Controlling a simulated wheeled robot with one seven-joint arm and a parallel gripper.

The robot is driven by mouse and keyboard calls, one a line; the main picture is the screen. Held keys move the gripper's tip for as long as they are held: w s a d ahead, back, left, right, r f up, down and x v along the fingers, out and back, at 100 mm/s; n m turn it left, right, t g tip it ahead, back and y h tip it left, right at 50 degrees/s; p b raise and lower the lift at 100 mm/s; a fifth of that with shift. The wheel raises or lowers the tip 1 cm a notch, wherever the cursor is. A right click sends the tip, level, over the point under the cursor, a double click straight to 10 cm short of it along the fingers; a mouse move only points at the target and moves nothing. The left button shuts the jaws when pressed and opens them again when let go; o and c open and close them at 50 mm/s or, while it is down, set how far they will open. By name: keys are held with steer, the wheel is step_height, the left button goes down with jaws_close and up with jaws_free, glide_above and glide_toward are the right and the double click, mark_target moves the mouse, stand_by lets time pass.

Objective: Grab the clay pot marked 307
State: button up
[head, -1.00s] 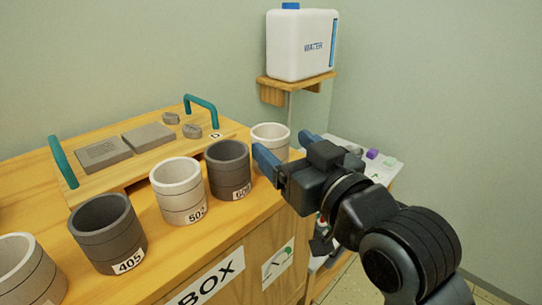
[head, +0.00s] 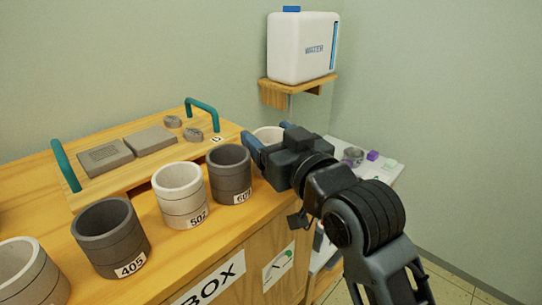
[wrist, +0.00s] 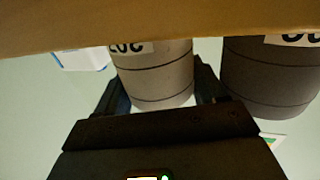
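A light clay pot (head: 268,133) stands at the right end of the row on the wooden box, partly hidden behind my gripper (head: 265,136) in the head view. In the wrist view the light pot (wrist: 155,70) appears upside down, with a partly cut-off label that I cannot read fully; it may be 307. My gripper is open, with one finger on each side of this pot. I cannot tell whether the fingers touch it. The pot appears upright on the box.
A dark pot marked 60-something (head: 230,172) stands close to the left, then a light pot 502 (head: 180,195) and a dark pot 405 (head: 110,237). A tray with teal handles (head: 203,110) lies behind. A water container (head: 303,47) sits on a wall shelf.

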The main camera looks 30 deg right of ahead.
steer(key=c, duration=0.4)
steer(key=shift+r, duration=0.1)
